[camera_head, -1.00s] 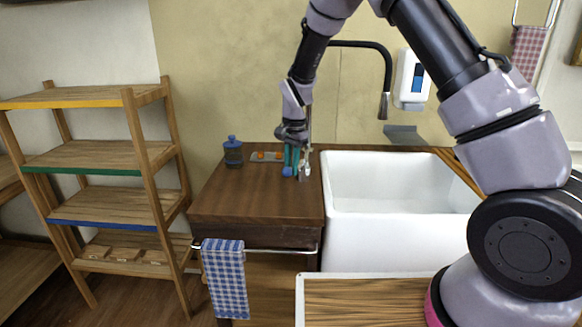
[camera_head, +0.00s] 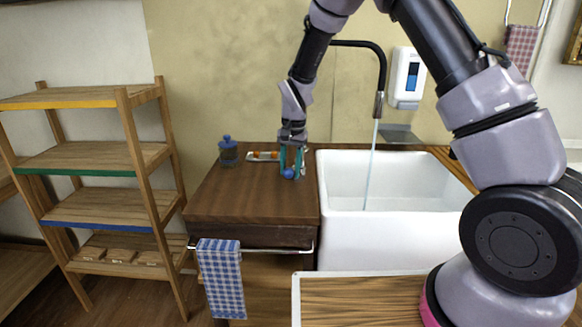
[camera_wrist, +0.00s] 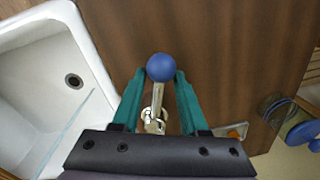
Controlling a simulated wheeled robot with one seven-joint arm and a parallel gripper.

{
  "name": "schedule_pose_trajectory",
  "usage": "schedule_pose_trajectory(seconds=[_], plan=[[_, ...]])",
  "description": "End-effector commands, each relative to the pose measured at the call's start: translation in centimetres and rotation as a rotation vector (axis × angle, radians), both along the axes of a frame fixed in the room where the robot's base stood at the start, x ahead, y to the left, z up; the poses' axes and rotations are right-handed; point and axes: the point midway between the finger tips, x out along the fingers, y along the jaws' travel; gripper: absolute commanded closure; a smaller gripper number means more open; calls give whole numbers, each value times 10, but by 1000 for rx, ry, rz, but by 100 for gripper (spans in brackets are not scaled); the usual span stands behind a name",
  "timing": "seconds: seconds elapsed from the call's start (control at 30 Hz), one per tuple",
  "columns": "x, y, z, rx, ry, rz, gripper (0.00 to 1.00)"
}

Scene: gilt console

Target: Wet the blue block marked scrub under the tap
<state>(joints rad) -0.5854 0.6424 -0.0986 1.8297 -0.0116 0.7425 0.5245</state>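The black tap (camera_head: 381,72) arches over the white sink (camera_head: 335,165), and a thin stream of water (camera_head: 371,160) falls from it into the basin. A lever with a blue ball knob (camera_wrist: 160,67) on a metal stem stands on the wooden counter left of the sink. My gripper (camera_head: 292,168) points down over it. In the wrist view its two teal fingers (camera_wrist: 160,85) are apart, with the knob between or just past their tips; contact is unclear. I cannot make out a blue block marked scrub in either view.
A blue-lidded jar (camera_head: 228,150) and a small tray with orange items (camera_head: 263,155) stand at the back of the counter (camera_head: 245,195). A shelf unit (camera_head: 128,115) stands at left, and a checked towel (camera_head: 221,277) hangs on the front rail. A soap dispenser (camera_head: 407,78) is on the wall.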

Motion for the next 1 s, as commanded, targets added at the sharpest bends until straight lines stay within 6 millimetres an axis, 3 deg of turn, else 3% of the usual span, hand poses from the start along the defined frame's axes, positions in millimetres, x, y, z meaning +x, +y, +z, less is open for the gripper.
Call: schedule_pose_trajectory(seconds=[0.37,0.47,0.8,1.0], plan=[[3,-1,5,0,-9,-1,52],[4,-2,17,1,-10,-1,52],[1,-6,84,1,-9,-1,52],[0,-7,105,0,-5,1,52]])
